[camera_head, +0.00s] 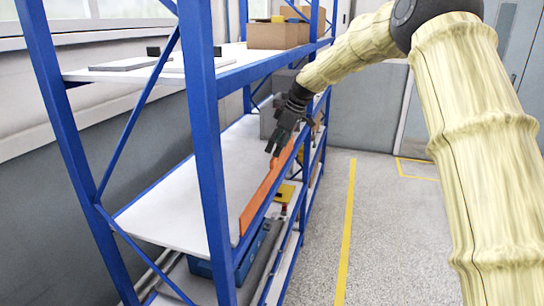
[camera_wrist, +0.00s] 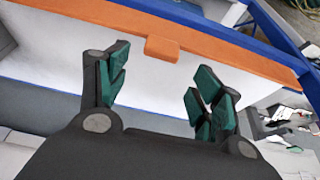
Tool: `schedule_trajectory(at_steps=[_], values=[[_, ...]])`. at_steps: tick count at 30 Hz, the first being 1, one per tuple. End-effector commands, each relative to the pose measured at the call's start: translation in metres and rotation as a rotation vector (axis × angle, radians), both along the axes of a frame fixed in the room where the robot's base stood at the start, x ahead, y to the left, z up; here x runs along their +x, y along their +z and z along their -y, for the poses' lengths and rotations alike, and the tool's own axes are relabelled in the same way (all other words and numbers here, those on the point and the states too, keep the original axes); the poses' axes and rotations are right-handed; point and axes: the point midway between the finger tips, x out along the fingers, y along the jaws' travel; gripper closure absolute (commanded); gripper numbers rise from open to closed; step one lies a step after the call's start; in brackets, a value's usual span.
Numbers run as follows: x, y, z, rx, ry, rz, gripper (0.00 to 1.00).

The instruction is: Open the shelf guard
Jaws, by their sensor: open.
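The shelf guard is a long orange bar (camera_head: 258,198) standing along the front edge of the middle shelf of a blue rack. In the wrist view the orange guard (camera_wrist: 225,52) crosses the upper part of the picture, with a small orange tab (camera_wrist: 162,49) on it. My gripper (camera_head: 276,150) is at the guard's upper edge, toward its far part. In the wrist view my gripper (camera_wrist: 158,85) is open and empty, and the tab shows between and beyond the two fingers. I cannot tell whether a finger touches the guard.
Blue rack posts (camera_head: 205,140) stand near the guard. The middle shelf (camera_head: 175,205) is mostly bare. Cardboard boxes (camera_head: 278,36) sit on the upper shelf. A blue crate (camera_head: 240,255) and a yellow item (camera_head: 285,193) are below. The floor right of the rack (camera_head: 385,235) is clear.

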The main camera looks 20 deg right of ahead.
Motion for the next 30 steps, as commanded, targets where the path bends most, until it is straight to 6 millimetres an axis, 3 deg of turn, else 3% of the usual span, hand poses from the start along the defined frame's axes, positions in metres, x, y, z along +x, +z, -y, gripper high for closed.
schedule_trajectory(at_steps=[12,25,30], values=[[0.010,-0.050,-0.014,0.001,-0.004,-0.001,0.34],[0.011,-0.058,-0.015,0.000,-0.006,0.000,0.34],[0.011,-0.058,-0.015,0.000,-0.006,0.000,0.65]])
